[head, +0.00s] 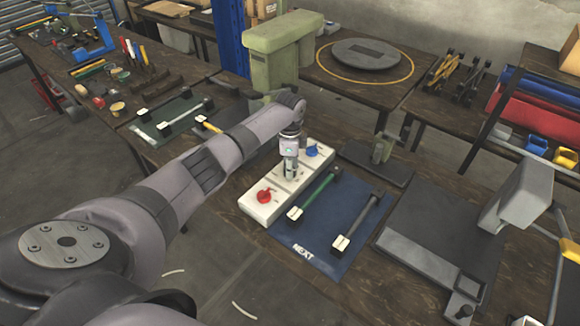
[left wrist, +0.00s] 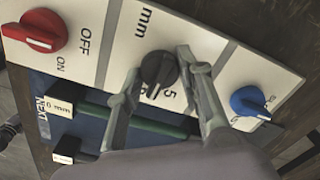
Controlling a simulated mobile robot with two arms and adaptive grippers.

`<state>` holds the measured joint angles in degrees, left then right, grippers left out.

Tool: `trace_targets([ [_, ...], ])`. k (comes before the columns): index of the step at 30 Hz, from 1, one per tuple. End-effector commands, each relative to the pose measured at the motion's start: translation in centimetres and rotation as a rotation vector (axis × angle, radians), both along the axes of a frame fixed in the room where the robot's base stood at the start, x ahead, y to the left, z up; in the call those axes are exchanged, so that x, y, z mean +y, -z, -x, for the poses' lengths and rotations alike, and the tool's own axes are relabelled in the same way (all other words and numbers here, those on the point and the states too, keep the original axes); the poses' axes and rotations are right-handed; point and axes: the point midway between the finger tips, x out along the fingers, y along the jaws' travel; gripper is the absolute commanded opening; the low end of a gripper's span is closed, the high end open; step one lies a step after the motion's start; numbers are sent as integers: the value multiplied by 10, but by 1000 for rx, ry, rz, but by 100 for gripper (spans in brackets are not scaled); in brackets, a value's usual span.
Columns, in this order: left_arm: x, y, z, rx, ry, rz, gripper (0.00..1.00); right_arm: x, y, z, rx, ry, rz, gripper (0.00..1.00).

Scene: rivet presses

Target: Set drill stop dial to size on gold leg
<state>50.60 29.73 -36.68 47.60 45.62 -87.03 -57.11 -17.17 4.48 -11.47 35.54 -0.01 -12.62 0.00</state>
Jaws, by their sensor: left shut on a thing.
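A long white control panel (head: 262,203) lies on the bench and carries a red knob, a dark dial and a blue knob. My left gripper (head: 290,172) reaches down over its middle. In the left wrist view the fingers of my left gripper (left wrist: 157,68) are closed around the dark dial (left wrist: 160,72). "mm" is printed above the dial and a "5" beside it; other marks are hidden behind the fingers. A blue mat (head: 331,254) marked "NEXT" holds a green rod (head: 318,194) and a grey rod (head: 361,222) with pale end blocks. One block reads "6 mm" (left wrist: 60,107). My right gripper is out of view.
The red ON/OFF knob (head: 264,195) and the blue knob (head: 312,151) flank the dial. A pale green press (head: 275,55) stands behind the panel. A grey press (head: 515,195) stands at right. A green mat (head: 150,128) with rods lies at left.

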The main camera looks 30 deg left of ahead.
Motion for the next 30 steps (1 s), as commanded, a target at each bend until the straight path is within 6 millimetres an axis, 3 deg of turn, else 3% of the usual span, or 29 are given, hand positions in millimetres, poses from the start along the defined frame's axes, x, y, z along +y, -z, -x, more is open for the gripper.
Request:
trace_targets([
  [9,0,-1,-1,-4,104,1,6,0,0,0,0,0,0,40],
  [24,0,-1,-1,-4,122,0,6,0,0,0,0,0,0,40],
  [25,0,-1,-1,-4,122,0,35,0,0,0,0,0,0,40],
  [30,0,-1,-1,-4,121,0,46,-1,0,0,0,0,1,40],
])
